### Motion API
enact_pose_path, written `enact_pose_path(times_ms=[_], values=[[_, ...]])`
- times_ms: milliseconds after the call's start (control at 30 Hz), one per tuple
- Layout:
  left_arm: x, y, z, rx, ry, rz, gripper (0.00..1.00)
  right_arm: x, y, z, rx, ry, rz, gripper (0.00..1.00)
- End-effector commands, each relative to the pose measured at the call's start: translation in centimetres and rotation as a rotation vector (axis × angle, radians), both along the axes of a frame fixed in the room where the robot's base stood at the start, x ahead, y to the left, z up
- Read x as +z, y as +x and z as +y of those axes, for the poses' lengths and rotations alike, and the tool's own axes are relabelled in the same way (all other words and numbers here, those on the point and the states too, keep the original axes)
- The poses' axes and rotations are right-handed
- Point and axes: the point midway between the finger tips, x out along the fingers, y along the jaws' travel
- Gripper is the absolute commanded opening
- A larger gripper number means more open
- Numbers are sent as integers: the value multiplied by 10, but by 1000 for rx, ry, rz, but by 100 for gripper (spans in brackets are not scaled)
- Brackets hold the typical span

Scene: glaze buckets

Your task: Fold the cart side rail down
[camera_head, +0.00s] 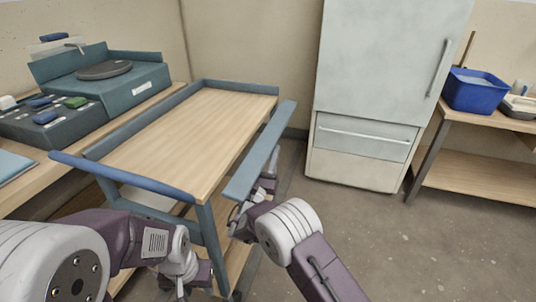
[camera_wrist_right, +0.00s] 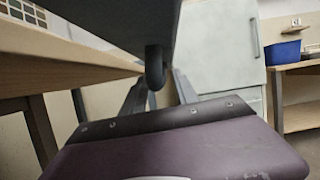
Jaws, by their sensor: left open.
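The cart (camera_head: 172,138) has a wooden top and blue rails. Its side rail (camera_head: 262,150) is a blue bar along the right edge, standing apart from the top with its broad face upward. In the right wrist view the rail's grey underside (camera_wrist_right: 115,22) fills the top, and a dark rounded tab (camera_wrist_right: 154,66) hangs below it. My right gripper (camera_wrist_right: 160,80) is under the rail, its fingers apart with the tab between them; contact is unclear. In the head view the rail partly hides it. My left gripper (camera_head: 187,277) is open, low by the cart's near end.
A workbench with a teal wheel unit (camera_head: 125,85) stands to the left of the cart. A pale fridge (camera_head: 385,70) stands behind to the right. A blue bin (camera_head: 474,92) sits on a wooden table (camera_head: 470,172) at right. The floor (camera_head: 400,245) right of the cart is clear.

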Motion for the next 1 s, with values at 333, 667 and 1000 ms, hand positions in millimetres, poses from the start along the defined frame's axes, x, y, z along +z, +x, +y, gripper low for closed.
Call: enact_pose_path(times_ms=[333, 667, 1000], values=[[9, 0, 0, 0, 0, 0, 41, 5, 0, -1, -1, -24, 9, 0], [65, 0, 0, 0, 0, 0, 41, 19, -4, -11, -1, -320, 105, 0], [63, 0, 0, 0, 0, 0, 41, 15, -4, -11, -2, -351, 111, 0]])
